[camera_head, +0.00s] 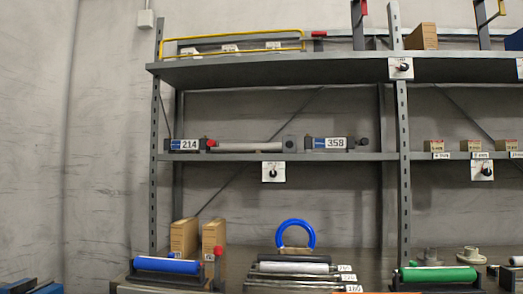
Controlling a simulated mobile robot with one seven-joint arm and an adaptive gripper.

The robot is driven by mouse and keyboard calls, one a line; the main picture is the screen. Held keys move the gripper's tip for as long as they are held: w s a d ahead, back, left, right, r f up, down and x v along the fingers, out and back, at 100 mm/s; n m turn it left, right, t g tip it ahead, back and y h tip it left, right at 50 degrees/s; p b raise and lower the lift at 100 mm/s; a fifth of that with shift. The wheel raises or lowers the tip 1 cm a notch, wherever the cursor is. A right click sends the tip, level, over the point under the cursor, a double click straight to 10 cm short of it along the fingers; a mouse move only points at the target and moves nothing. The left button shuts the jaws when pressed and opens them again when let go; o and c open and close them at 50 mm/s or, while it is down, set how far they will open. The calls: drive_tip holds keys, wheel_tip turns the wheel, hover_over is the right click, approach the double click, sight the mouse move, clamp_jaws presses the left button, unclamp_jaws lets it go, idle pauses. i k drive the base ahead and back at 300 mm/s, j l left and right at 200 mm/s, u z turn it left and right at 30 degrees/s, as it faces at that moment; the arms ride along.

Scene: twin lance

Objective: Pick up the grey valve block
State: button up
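I cannot tell for sure which thing is the grey valve block. On the middle shelf, a small dark grey block (290,142) stands at the right end of a grey cylinder (248,147) with a red knob at its left. Beside them on that shelf are a dark block labelled 214 (187,145) and one labelled 358 (335,143). Grey flanged parts (470,256) stand at the lower right, partly hidden behind a green roller. My gripper is not in view.
The metal shelf (280,157) has an upright post (403,170) right of centre. Below are a blue roller (167,265), a blue ring (296,234), a green roller (437,274) and cardboard boxes (184,237). A yellow-railed rack (232,43) sits on top.

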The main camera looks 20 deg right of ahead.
sight(289, 143)
drive_tip(key=i+l+u, duration=0.15)
drive_tip(key=l, duration=0.2)
drive_tip(key=i+l+u, duration=0.15)
drive_tip(key=l, duration=0.25)
drive_tip(key=i+l+u, duration=0.15)
drive_tip(key=l, duration=0.25)
